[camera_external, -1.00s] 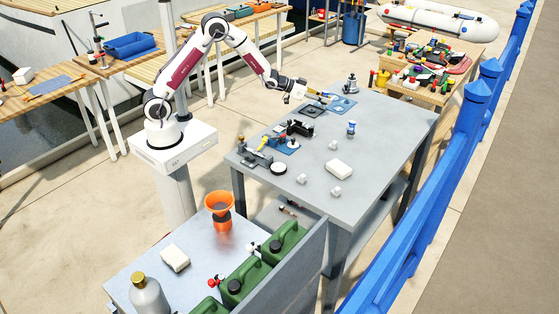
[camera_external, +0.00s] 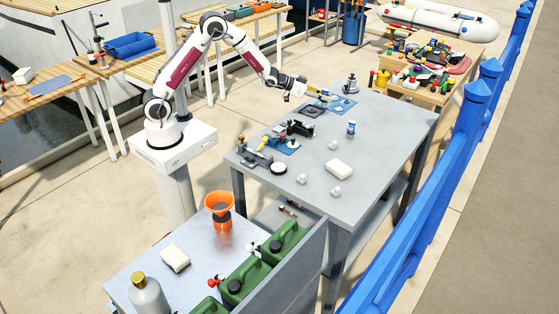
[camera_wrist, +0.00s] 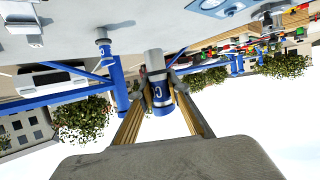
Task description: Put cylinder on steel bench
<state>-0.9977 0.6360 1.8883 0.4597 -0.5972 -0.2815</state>
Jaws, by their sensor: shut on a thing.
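My gripper (camera_external: 308,92) is above the far-left part of the grey steel bench (camera_external: 375,180). In the wrist view my gripper (camera_wrist: 160,92) is shut on a small cylinder (camera_wrist: 161,95) with a blue lettered body and a pale grey end. The gold-coloured fingers close on both sides of it. In the external view the cylinder is too small and too close to the fingers to make out clearly. The bench surface also shows along the top of the wrist view (camera_wrist: 150,15), apart from the cylinder.
On the bench are a small blue-and-white bottle (camera_external: 351,129), a white block (camera_external: 339,168), small white fittings (camera_external: 302,179), a black device (camera_external: 299,128) and a metal part (camera_external: 350,84) at the back. The right front of the bench is clear. A blue railing (camera_external: 450,165) runs beyond it.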

